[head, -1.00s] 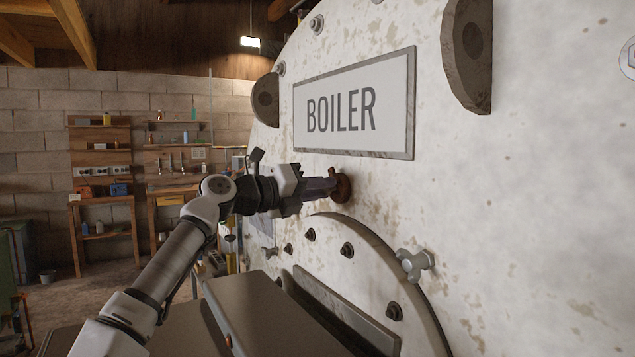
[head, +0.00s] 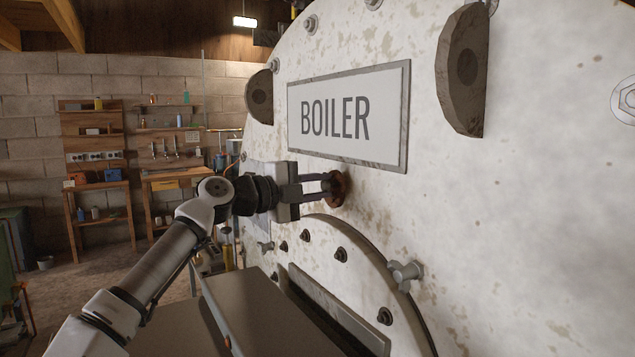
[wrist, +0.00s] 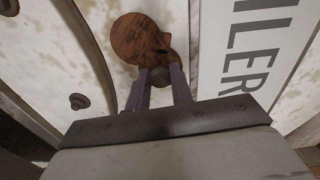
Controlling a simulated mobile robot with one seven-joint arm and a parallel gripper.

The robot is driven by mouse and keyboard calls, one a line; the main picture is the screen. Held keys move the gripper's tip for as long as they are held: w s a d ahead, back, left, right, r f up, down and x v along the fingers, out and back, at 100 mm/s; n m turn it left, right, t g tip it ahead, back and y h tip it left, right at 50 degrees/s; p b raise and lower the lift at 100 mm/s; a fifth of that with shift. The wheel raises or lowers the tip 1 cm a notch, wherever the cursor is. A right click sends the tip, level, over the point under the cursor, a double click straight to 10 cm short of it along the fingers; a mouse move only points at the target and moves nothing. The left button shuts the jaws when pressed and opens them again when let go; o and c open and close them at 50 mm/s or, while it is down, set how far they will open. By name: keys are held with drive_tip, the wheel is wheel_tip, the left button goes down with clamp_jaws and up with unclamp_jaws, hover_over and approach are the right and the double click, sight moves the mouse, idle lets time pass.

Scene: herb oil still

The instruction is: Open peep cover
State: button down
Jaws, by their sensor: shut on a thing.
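The peep cover is a small rust-brown round disc (head: 339,188) on the boiler's pale, stained front, below the BOILER plate. In the wrist view the rusty disc (wrist: 138,38) shows with a narrower lobe beside a dark knob (wrist: 159,76). My gripper (head: 325,188) reaches it from the left; its two fingers show one above the other. In the wrist view my gripper (wrist: 160,82) has a finger on each side of the knob, shut on it. The fingers hide part of the cover, and I cannot tell whether a peep hole is uncovered.
The BOILER plate (head: 349,115) is just above my gripper. Below is a round bolted hatch (head: 315,240) with a wing-like nut (head: 405,274). A dark block (head: 463,68) juts out at upper right. Shelves and a bench (head: 170,185) stand far back left.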

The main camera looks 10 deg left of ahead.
drive_tip(key=shift+r+n, duration=0.1)
drive_tip(key=shift+n, duration=0.3)
drive_tip(key=c, duration=1.2)
unclamp_jaws()
drive_tip(key=shift+c, duration=0.2)
drive_tip(key=b+v, duration=0.3)
drive_tip(key=v, duration=1.1)
